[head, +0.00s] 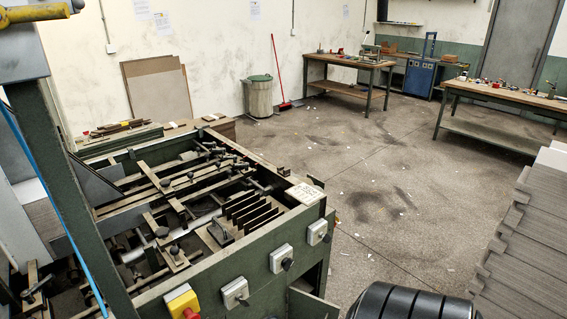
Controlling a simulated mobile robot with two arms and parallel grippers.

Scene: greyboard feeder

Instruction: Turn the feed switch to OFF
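A green greyboard feeder machine (262,240) fills the lower left of the head view. Along its front side sit three white switch boxes with black knobs: one at the left (235,293), one in the middle (281,259) and one at the right (318,232). Their labels are too small to read, so I cannot tell which is the feed switch or which way it is set. A yellow box with a red button (183,302) sits left of them at the bottom edge. Neither of my grippers is in view.
A stack of grey board (528,255) stands at the right. Open concrete floor (380,190) with scraps lies between it and the feeder.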

